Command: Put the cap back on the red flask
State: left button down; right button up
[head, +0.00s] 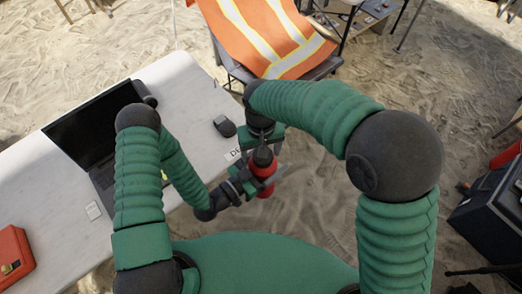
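The red flask (262,169) is upright in front of me, off the right edge of the white table and above the sand. My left gripper (256,184) reaches it from the left and is shut around its body. A dark rounded piece, seemingly the cap (263,155), is at the flask's top; I cannot tell whether it is seated or just held there. My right gripper (263,141) comes down from above, directly over the flask's top. Its fingers are small and dark against the dark piece, so their opening is unclear.
The white table (190,95) on the left bears an open laptop (85,135), a dark mouse-like object (224,126) and a red case (12,255). A chair with an orange vest (270,35) stands ahead. A dark box (485,225) is at right.

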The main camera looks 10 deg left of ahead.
notch_tip(320, 180, up, 4)
jog(key=shift+d+r, duration=0.1)
jog(key=shift+r, duration=0.15)
jog(key=shift+c, duration=0.3)
jog(key=shift+w+r+n, duration=0.1)
jog(key=shift+r+n, duration=0.3)
jog(key=shift+n, duration=0.2)
notch_tip(320, 180, up, 3)
jog(key=n, duration=0.3)
jog(key=shift+d+f+n, duration=0.1)
jog(key=shift+f+n, duration=0.05)
jog(key=shift+n, duration=0.15)
